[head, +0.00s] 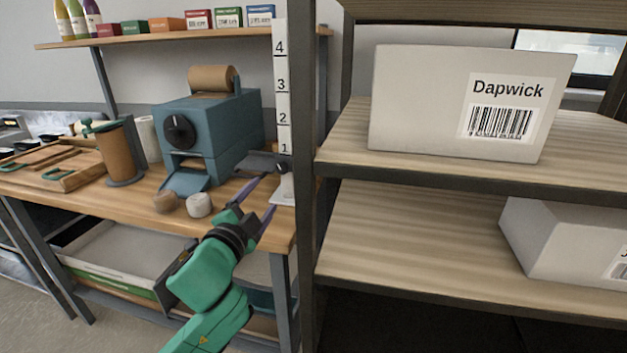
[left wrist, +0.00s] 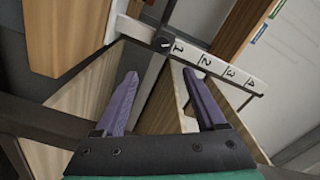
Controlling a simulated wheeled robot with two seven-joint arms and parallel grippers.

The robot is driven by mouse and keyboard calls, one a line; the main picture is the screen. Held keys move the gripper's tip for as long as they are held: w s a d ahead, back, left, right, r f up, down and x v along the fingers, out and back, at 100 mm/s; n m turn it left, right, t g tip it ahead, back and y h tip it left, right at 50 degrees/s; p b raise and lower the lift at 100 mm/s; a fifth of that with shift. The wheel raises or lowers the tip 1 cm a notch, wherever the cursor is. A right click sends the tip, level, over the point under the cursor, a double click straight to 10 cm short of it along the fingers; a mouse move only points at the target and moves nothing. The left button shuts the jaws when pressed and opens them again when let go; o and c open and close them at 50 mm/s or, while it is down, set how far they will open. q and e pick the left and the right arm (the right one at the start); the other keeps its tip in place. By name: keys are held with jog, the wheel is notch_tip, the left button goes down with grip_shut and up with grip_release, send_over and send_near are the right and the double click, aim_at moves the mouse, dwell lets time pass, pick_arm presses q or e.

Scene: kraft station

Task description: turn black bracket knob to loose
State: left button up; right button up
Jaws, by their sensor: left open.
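The black bracket knob (head: 282,167) sits on a dark bracket low on the white numbered post (head: 281,95), just under the number 1. In the left wrist view the knob (left wrist: 162,45) is small and dark, beside the 1 on the white strip (left wrist: 205,62). My left gripper (head: 268,192) is open, with its two purple fingers pointing at the bracket. In the left wrist view its fingertips (left wrist: 160,73) stand apart with nothing held between them, and the knob shows beyond the gap. My right gripper is out of view.
A blue-grey machine (head: 215,135) with a black dial stands left of the post on the wooden bench (head: 240,208). Two small round objects (head: 182,204) lie before it. A dark shelf upright (head: 306,200) stands close right of my gripper. A Dapwick box (head: 425,100) sits on the shelf.

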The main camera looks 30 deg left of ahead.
aim_at(282, 169)
pick_arm(q)
jog(key=x, duration=0.4)
jog(key=p+x, duration=0.1)
jog(key=x, duration=0.8)
jog(key=shift+w+a+r, duration=0.1)
jog(key=shift+w+a, duration=0.2)
jog(key=shift+a, duration=0.1)
grip_shut()
